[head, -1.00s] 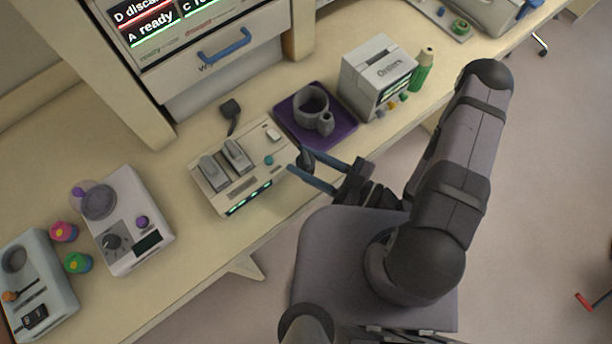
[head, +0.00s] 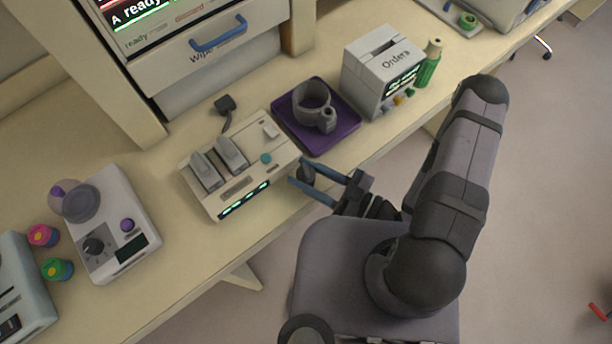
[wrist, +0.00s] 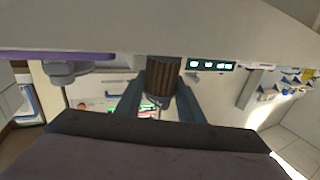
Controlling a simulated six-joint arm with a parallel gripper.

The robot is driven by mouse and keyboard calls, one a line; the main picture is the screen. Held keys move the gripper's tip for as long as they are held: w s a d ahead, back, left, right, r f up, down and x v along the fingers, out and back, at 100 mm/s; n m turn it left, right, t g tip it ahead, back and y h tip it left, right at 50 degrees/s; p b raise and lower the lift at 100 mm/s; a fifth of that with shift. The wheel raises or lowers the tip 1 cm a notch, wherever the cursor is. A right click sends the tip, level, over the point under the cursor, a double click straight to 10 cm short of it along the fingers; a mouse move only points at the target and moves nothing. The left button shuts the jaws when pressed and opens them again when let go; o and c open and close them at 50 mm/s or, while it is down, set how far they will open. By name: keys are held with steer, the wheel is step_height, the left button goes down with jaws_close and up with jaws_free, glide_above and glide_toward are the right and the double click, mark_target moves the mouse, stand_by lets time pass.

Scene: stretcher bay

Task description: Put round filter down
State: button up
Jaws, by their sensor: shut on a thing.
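My gripper (head: 312,171) has its two blue fingers shut on the round filter (head: 306,173), a small dark cylinder. It is just off the front edge of the bench, near the right front corner of the white charger-like unit and in front of the purple tray (head: 341,139). In the wrist view the filter (wrist: 163,77) shows as a brown, ribbed cylinder between the fingertips (wrist: 159,100). It looks clear of the bench, but its exact height is hard to tell.
A grey ring-shaped holder (head: 313,107) with a small side tube stands on the purple tray. The white unit (head: 238,172) is left of it; the Orders box (head: 380,72) and a green bottle (head: 430,64) are right. A dial device (head: 108,225) stands further left.

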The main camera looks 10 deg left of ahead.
mark_target(313, 179)
steer(key=shift+f, duration=0.25)
steer(key=o, duration=1)
steer(key=shift+r, duration=0.2)
steer(key=shift+d, duration=0.15)
steer(key=shift+v, duration=1.85)
steer(key=shift+p+v, duration=0.3)
steer(key=shift+v, duration=1.5)
